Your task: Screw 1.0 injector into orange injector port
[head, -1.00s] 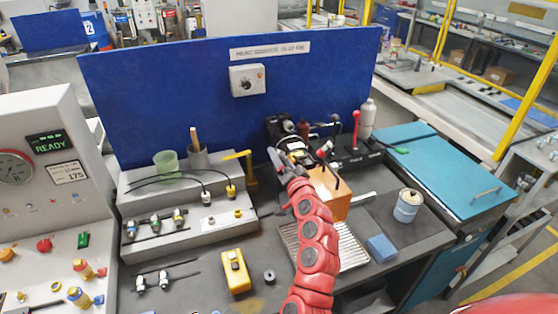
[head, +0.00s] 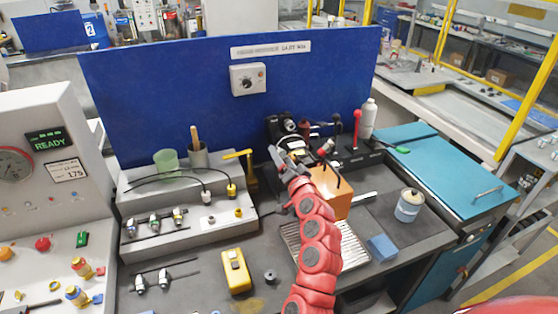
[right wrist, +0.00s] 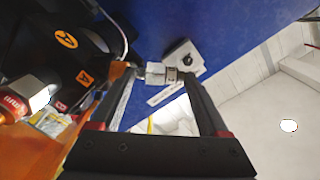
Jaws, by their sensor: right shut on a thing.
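My right gripper (head: 286,156) is in front of the dark device behind the orange block (head: 334,204). In the right wrist view the gripper (right wrist: 160,75) is shut on a small silvery injector (right wrist: 157,73), which lies across between the fingertips. Its number is too small to read. The orange block also shows at the left of the right wrist view (right wrist: 58,150). I cannot make out the orange injector port, or whether the injector touches anything. My left gripper is out of view.
Several other injectors (head: 155,222) sit on the grey stepped rack (head: 190,245). A yellow meter (head: 235,271), a metal tray (head: 350,250), a blue block (head: 382,248) and a white can (head: 409,205) stand on the bench. A blue panel (head: 180,90) closes the back.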

